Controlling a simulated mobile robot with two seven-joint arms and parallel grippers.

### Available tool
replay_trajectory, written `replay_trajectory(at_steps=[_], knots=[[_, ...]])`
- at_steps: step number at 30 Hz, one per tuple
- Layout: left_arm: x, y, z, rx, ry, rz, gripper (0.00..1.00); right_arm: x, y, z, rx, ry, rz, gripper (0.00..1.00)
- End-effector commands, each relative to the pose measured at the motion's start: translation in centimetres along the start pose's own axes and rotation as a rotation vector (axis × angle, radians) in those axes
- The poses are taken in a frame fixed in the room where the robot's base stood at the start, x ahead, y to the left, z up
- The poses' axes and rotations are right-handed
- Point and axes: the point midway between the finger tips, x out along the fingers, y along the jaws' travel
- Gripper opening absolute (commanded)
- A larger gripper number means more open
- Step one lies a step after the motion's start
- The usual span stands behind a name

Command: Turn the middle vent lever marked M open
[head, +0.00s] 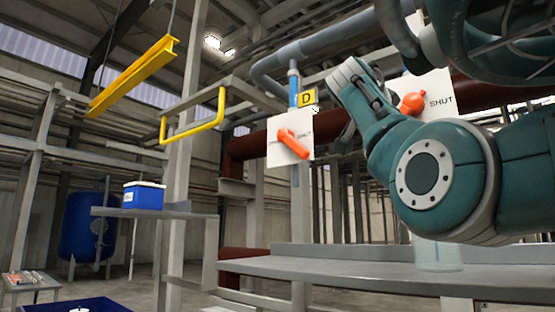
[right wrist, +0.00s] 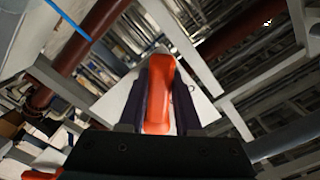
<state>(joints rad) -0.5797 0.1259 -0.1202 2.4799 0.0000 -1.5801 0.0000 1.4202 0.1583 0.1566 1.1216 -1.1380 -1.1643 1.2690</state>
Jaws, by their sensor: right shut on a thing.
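My right gripper (right wrist: 162,75) is shut on an orange lever (right wrist: 161,105) in the right wrist view, with a dark finger on each side of it. A white plate (right wrist: 116,103) lies behind this lever; no letter on it is readable. In the head view my teal right arm hides the gripper and the held lever, and no M mark shows. An orange lever (head: 293,144) on a white plate under the yellow D tag (head: 307,98) slants down to the right. Another orange lever (head: 413,103) sits partly behind my arm, beside the word SHUT. My left gripper is not in view.
A grey bench top (head: 380,272) runs below the levers, with a clear cylinder (head: 437,257) on it. A yellow handle frame (head: 193,118) and a hanging yellow beam (head: 133,76) are at left. A blue box (head: 144,197) stands on a shelf.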

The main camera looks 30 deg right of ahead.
Motion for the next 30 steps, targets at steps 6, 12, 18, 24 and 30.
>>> replay_trajectory(at_steps=[6,12,18,24,30], knots=[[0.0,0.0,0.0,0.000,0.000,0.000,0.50,-0.1,-0.2,-0.2,0.007,0.003,-0.006,0.41],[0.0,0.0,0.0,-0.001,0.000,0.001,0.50,-0.1,-0.1,-0.1,0.004,0.002,-0.003,0.62],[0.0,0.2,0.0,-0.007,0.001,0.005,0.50,0.0,-0.1,-0.1,0.002,0.001,-0.002,0.62],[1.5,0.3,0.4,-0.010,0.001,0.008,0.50,-1.8,0.2,0.3,0.005,0.000,-0.005,0.62],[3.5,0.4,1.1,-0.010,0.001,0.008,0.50,-6.0,0.2,0.3,0.007,0.000,-0.007,0.62]])
